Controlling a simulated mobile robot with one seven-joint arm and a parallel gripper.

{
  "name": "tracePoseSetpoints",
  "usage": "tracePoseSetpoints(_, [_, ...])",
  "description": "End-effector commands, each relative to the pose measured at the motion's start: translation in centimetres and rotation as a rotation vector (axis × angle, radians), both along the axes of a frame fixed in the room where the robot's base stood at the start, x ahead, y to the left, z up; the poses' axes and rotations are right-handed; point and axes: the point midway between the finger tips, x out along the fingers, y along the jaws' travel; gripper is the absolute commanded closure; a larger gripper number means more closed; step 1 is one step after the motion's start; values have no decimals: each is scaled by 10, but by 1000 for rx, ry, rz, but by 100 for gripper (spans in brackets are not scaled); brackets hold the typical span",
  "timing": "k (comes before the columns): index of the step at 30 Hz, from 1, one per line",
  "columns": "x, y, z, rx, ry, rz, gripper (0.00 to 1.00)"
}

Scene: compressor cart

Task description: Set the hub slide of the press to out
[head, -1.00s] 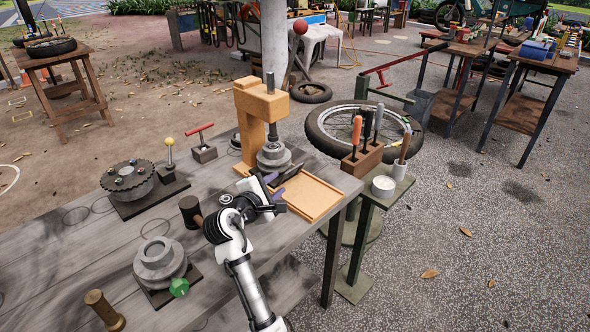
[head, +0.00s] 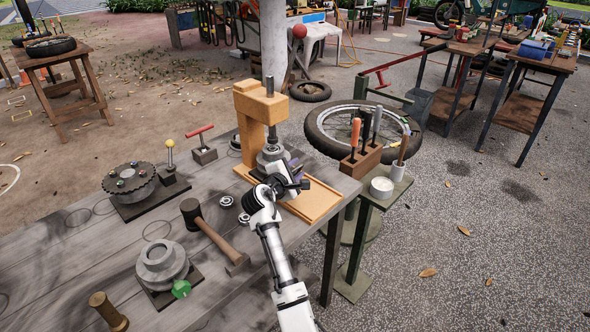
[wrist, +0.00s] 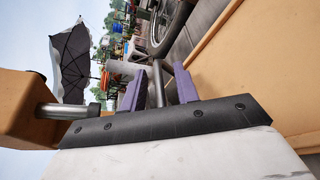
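The press (head: 246,115) is a tan frame on the bench with a grey vertical ram (head: 270,90). A grey stepped hub (head: 268,157) sits below the ram, partly hidden by my gripper. My gripper (head: 299,178) is at the hub's right front, above the press's tan tray (head: 320,201). In the wrist view its two purple fingers (wrist: 160,88) stand apart with a thin grey rod (wrist: 158,84) between them. Gaps show on both sides of the rod. I cannot tell whether the hub slide is in or out.
A hammer (head: 213,234), small ring bearings (head: 226,201), a toothed disc fixture (head: 130,180) and another grey hub (head: 162,262) lie on the bench left of my arm. A tool block (head: 361,160) and white cup (head: 382,187) stand on a small stand at right.

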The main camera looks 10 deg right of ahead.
Motion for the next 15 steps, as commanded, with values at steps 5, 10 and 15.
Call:
tracePoseSetpoints(5, [0,0,0,0,0,0,73])
tracePoseSetpoints(10, [0,0,0,0,0,0,96])
tracePoseSetpoints(15, [0,1,0,0,-1,1,100])
